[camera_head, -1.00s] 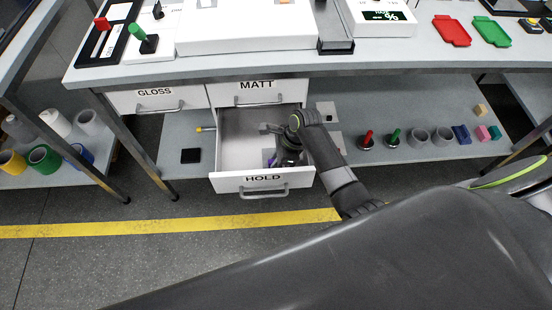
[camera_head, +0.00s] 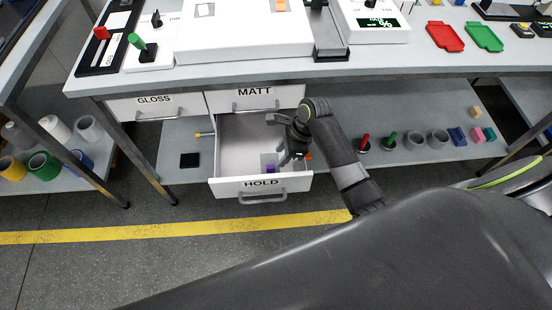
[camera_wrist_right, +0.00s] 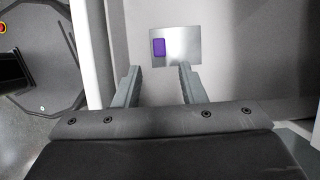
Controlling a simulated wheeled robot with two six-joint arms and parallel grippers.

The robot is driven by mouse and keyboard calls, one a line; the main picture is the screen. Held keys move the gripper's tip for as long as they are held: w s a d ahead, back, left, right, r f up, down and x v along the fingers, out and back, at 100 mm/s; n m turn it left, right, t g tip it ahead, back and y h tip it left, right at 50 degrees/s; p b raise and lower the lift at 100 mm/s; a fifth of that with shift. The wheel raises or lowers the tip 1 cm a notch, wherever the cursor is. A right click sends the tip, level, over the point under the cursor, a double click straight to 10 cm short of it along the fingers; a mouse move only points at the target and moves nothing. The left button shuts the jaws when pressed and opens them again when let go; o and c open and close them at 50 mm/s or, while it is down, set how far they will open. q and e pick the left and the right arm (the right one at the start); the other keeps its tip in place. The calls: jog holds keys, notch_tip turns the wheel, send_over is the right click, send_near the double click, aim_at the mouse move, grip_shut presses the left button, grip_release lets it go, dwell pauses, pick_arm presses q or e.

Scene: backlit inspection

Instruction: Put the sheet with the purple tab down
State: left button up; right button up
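The sheet is a small grey plate with a purple tab (camera_wrist_right: 159,47); its bare part (camera_wrist_right: 182,46) shows beyond the fingertips in the right wrist view. It lies apart from the fingers, seemingly flat on the floor of the open HOLD drawer (camera_head: 228,186). In the head view the purple tab (camera_head: 270,168) shows just left of my right gripper (camera_head: 285,163), which reaches down into the drawer. In the wrist view my right gripper (camera_wrist_right: 160,80) is open, with nothing between its fingers. My left gripper is not in view.
Shut GLOSS (camera_head: 154,105) and MATT (camera_head: 254,98) drawers sit under the bench top (camera_head: 250,73). The lower shelf (camera_head: 430,160) holds red and green stamps, grey rings and coloured blocks. An orange item (camera_head: 308,155) shows right of my gripper. The drawer's left side is clear.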

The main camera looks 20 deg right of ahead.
jog(key=v, duration=0.5)
jog(key=shift+r+p, duration=0.2)
jog(key=shift+p, duration=0.2)
